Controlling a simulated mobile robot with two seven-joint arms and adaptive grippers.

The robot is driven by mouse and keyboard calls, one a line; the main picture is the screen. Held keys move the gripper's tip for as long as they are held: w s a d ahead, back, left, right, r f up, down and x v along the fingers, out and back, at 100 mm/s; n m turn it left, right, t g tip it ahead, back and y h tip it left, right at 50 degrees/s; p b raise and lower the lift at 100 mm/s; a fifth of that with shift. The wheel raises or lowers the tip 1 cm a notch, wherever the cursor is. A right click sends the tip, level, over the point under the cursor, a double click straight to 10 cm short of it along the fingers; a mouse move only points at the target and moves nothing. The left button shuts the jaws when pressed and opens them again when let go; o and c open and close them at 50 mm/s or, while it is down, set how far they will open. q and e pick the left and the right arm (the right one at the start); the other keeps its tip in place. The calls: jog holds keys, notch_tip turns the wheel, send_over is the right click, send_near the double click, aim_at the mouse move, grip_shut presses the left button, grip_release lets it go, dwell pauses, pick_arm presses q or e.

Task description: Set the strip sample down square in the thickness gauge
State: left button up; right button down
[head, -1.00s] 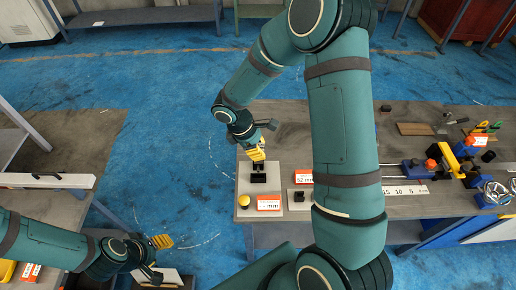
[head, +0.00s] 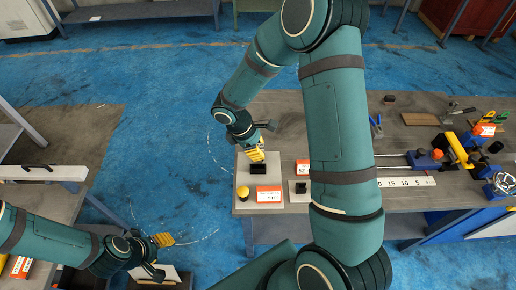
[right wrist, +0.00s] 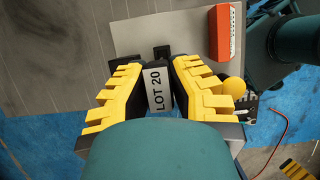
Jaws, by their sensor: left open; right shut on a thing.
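The strip sample (right wrist: 157,90) is a pale piece labelled "LOT 20", seen in the right wrist view. My right gripper (right wrist: 158,85) is shut on it between yellow fingers. In the head view, my right gripper (head: 257,156) is over the thickness gauge, a pale grey plate (head: 242,170) with a black block (head: 258,168) and a yellow knob (head: 243,191). I cannot tell whether the sample touches the block. The plate (right wrist: 140,38) and knob (right wrist: 234,87) also show in the right wrist view. My left gripper (head: 161,254) is open at lower left, away from the gauge.
My right arm hides the bench middle.

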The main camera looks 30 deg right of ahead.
aim_at(261, 163)
dwell(0.4)
jog(key=shift+f+b, duration=2.1)
jog(key=shift+f, duration=0.45)
jog(key=c, duration=1)
grip_release()
jog(key=shift+r, duration=0.1)
jog(key=shift+o, duration=0.2)
jog(key=shift+r, duration=0.1)
